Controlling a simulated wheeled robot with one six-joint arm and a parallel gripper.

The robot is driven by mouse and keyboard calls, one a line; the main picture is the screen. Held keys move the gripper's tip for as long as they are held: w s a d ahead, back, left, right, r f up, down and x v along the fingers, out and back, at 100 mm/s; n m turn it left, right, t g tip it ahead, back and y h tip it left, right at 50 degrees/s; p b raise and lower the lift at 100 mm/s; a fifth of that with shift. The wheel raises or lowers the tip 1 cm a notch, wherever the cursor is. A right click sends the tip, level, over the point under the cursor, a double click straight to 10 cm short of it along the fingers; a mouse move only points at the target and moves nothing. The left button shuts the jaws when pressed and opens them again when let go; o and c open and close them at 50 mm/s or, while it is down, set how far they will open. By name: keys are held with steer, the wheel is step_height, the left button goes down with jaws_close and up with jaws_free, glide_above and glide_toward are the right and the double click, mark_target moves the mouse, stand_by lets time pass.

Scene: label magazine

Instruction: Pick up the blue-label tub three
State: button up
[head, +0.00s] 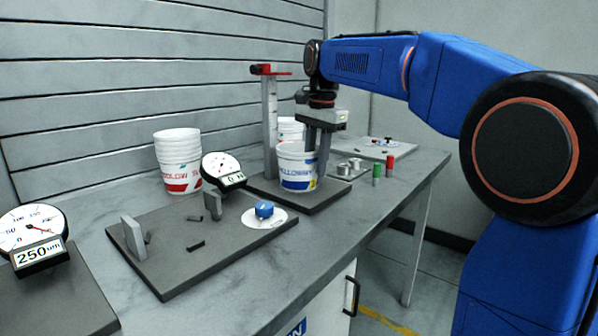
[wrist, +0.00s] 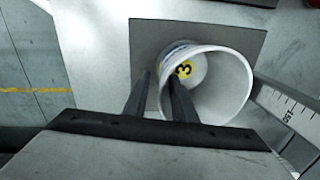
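The blue-label tub three (head: 297,172) is white with blue lettering and stands upright on a dark plate beside the height gauge. In the wrist view, its open mouth (wrist: 232,85) faces me and a yellow disc marked 3 (wrist: 184,70) shows inside on its floor. My gripper (head: 318,165) points down at the tub's right side. In the wrist view, my gripper (wrist: 157,75) has one finger inside the mouth and the other outside, with the wall between. A gap shows between the fingers, so it looks open. Contact with the wall cannot be made out.
The height gauge (head: 269,125) with a red arm rises just left of the tub. A white tub (head: 291,130) stands behind it. A red-label tub stack (head: 178,160), a dial gauge (head: 222,170) and a fixture plate (head: 170,255) are left. Metal cylinders and green (head: 376,172) and red (head: 390,162) pieces are right.

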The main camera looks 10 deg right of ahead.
jaws_close()
step_height(320, 180, up, 10)
steer(key=shift+f, duration=0.15)
steer(key=shift+a, duration=0.1)
stand_by(0.4)
